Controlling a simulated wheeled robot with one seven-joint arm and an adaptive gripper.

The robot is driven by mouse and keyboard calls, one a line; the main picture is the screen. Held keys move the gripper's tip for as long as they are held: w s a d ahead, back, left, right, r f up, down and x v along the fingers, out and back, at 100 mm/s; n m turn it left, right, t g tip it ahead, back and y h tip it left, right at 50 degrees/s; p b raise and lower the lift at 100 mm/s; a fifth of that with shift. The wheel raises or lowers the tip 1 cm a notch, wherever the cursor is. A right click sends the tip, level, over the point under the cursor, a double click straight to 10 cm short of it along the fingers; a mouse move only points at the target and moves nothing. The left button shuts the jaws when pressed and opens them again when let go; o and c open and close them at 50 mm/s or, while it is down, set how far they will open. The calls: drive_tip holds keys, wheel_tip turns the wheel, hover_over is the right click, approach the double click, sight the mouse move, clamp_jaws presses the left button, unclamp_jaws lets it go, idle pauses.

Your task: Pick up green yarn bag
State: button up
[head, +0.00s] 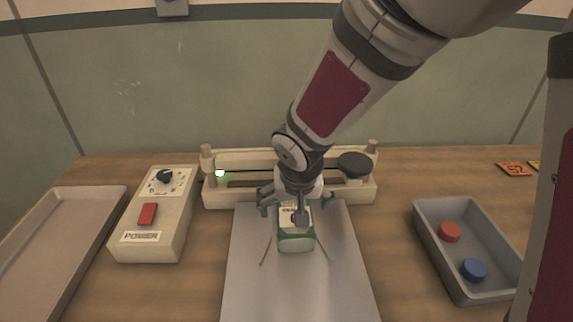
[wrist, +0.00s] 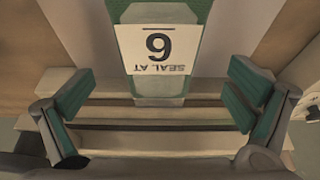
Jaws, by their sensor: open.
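The green yarn bag (head: 295,239) lies on the grey metal sheet in front of the sealer, with a white label on its top. In the wrist view the bag (wrist: 120,30) shows a label reading "SEAL AT 6", upside down, and a paler end near the sealer. My gripper (head: 290,197) is above the sealer-side end of the bag. In the wrist view its two green-padded fingers (wrist: 157,103) are wide apart, one on each side of the bag's line, with nothing between them touching. The arm hides part of the bag and sealer.
The cream sealer (head: 220,196) with a black knob and lit green lamp stands behind the sheet (head: 250,290). A power box (head: 150,225) and an empty tray (head: 60,235) are at left. A grey bin (head: 492,294) with red and blue discs is at right.

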sight(294, 208)
drive_tip(key=shift+w+x, duration=0.25)
drive_tip(key=shift+x, duration=2.1)
drive_tip(key=shift+r, duration=0.15)
drive_tip(key=c, duration=1.7)
drive_tip(key=shift+o, duration=0.2)
drive_tip(key=shift+r, duration=0.1)
drive_tip(key=shift+r+p, duration=0.35)
drive_tip(key=shift+r, duration=0.1)
wheel_tip(294, 208, up, 3)
drive_tip(key=shift+s+f+p, duration=0.1)
drive_tip(key=shift+f+p, duration=0.05)
drive_tip(key=shift+p, duration=0.85)
drive_tip(key=s+d+r+p, duration=0.1)
drive_tip(key=s+d+p, duration=0.2)
drive_tip(key=s+p, duration=0.4)
drive_tip(key=shift+s, duration=4.2)
